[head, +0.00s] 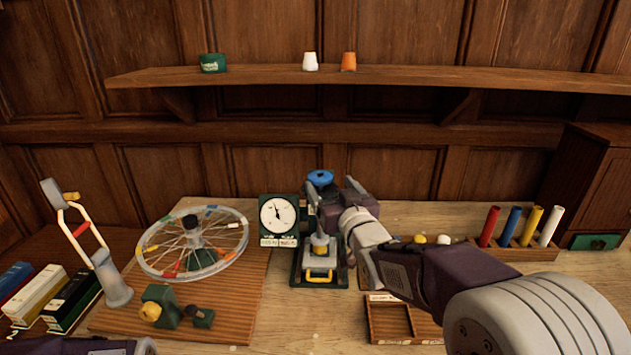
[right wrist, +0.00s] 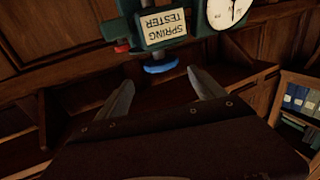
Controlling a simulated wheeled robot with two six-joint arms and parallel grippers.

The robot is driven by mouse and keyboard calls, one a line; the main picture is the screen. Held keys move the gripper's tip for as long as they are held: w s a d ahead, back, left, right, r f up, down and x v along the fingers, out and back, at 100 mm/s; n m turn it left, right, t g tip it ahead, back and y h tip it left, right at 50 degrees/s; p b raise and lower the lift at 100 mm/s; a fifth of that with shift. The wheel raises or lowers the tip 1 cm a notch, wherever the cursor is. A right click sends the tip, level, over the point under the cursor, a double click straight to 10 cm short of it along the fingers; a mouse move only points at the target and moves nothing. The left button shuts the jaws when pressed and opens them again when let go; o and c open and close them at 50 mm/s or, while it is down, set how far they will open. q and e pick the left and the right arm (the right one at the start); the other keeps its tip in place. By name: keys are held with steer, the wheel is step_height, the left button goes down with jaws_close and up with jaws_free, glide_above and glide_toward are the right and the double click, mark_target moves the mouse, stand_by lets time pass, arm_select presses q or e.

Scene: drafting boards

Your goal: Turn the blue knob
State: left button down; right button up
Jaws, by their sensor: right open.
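The blue knob (head: 320,177) sits at the top of the spring tester (head: 318,262), a dark green device at the middle of the bench. It also shows in the right wrist view (right wrist: 160,68), below the upside-down "SPRING TESTER" label (right wrist: 163,30). My right gripper (head: 332,185) is open and empty beside the knob. In the right wrist view its fingertips (right wrist: 160,78) point toward the knob, one to each side, with gaps between. Whether the knob is fully between them is hard to tell. My left gripper is out of view.
A dial gauge (head: 278,217) stands left of the tester, with a spoked wheel (head: 193,243) further left on a wooden board. A rack with coloured cylinders (head: 515,250) stands at the right. A wooden tray (head: 390,335) lies in front. A shelf (head: 400,77) runs along the wall behind.

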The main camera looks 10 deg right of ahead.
mark_target(317, 171)
steer(key=w, duration=0.2)
steer(key=w+a, duration=0.1)
steer(key=w, duration=0.1)
steer(key=shift+f+p, duration=0.15)
steer(key=shift+p, duration=0.15)
steer(key=w+p, duration=0.1)
steer(key=w, duration=0.4)
steer(key=shift+w+d, duration=0.1)
steer(key=shift+w, duration=0.45)
steer(key=shift+s, duration=0.1)
steer(key=c, duration=1.4)
steer(key=shift+o, duration=0.2)
steer(key=shift+f+m+h+b, duration=0.1)
steer(key=shift+m+h+b, duration=0.2)
steer(key=shift+h+b, duration=0.25)
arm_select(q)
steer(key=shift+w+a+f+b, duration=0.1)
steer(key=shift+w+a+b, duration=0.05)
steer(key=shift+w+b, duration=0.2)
arm_select(e)
steer(key=shift+m+h, duration=0.3)
steer(key=shift+h, duration=0.15)
steer(key=o, duration=1.4)
steer(key=shift+c, duration=0.2)
